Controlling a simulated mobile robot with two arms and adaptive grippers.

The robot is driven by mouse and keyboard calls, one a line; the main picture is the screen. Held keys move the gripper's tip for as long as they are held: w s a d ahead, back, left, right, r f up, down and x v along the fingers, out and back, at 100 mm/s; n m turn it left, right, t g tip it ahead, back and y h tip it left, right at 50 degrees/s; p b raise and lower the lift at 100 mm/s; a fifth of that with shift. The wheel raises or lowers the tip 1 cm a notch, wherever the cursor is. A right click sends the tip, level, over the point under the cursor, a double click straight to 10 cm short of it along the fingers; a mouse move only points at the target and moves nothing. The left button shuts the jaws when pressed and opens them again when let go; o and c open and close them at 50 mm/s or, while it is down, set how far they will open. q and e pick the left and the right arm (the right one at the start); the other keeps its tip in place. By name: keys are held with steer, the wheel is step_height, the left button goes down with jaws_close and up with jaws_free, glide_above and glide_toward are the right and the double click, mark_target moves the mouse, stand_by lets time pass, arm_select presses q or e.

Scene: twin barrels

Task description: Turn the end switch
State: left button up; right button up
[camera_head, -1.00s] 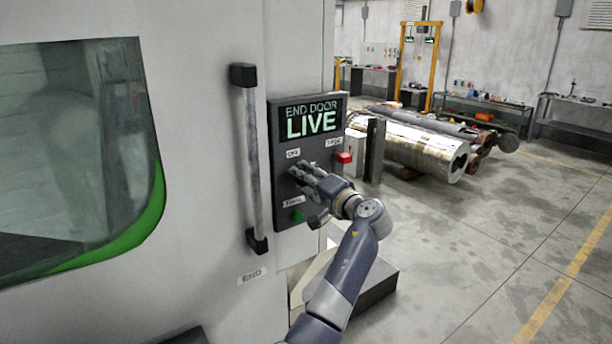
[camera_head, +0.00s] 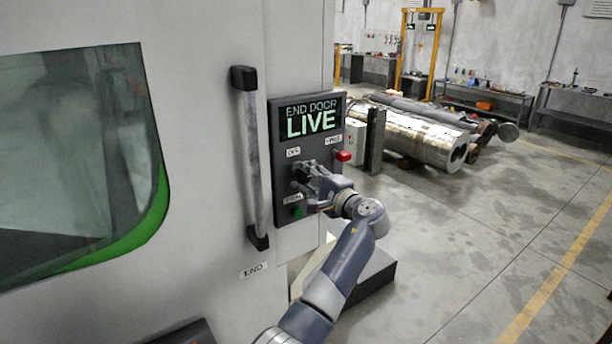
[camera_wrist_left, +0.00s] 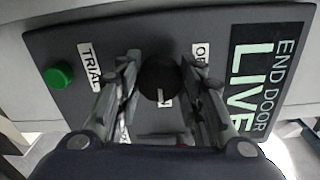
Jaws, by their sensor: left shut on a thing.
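A dark control panel (camera_head: 284,218) is on the machine's pale wall, with a lit screen (camera_head: 311,118) reading END DOOR LIVE. The end switch (camera_wrist_left: 160,76), a round black knob, sits in the middle of the panel in the left wrist view. My left gripper (camera_head: 303,179) is at the panel, and its fingers hide most of the switch in the head view. In the wrist view my left gripper (camera_wrist_left: 162,76) has one finger on each side of the knob and is shut on it. Labels OFF (camera_head: 293,152) and TRIAL (camera_head: 292,198) show near it. My right gripper is not in view.
A red button (camera_head: 343,156) and a green button (camera_head: 298,212) are on the panel. A vertical door handle (camera_head: 253,165) stands just left of it. A grey post (camera_head: 375,142) and metal cylinders (camera_head: 420,140) are behind at the right. The floor (camera_head: 470,240) to the right is clear.

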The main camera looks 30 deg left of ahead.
arm_select(q)
steer(key=shift+a+r, duration=0.1)
steer(key=shift+r, duration=0.15)
steer(key=o, duration=0.8)
steer(key=shift+o, duration=1.4)
steer(key=shift+f, duration=0.1)
steer(key=shift+w+a+f, duration=0.1)
steer(key=shift+a+f, duration=0.05)
steer(key=shift+d, duration=0.2)
steer(key=v, duration=1.1)
steer(key=shift+s+d, duration=0.25)
steer(key=shift+d, duration=0.05)
